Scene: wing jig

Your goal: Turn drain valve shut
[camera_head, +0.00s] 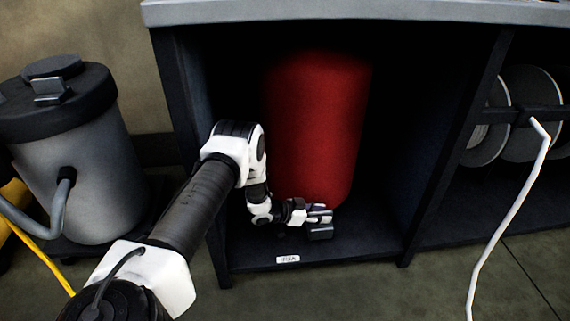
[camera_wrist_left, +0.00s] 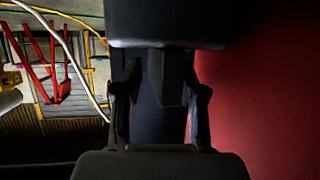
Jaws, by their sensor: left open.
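A tall red tank (camera_head: 318,125) stands upright in the dark cabinet bay; its red side fills the right of the left wrist view (camera_wrist_left: 270,100). My left gripper (camera_head: 320,213) is low in front of the tank's bottom. Its fingers are open, one on each side of a dark upright piece (camera_wrist_left: 168,78) in the left wrist view. A dark block (camera_head: 320,233), possibly the drain valve's handle, is at the fingertips. Whether the fingers touch it, and which way the valve is turned, I cannot tell. My right gripper is not in view.
The cabinet's side wall (camera_head: 184,130) and divider (camera_head: 455,150) bound the bay. A small white label (camera_head: 288,259) is on its front lower edge. A grey canister (camera_head: 75,165) stands left. Reels (camera_head: 530,110) and a white hose (camera_head: 507,215) are on the right.

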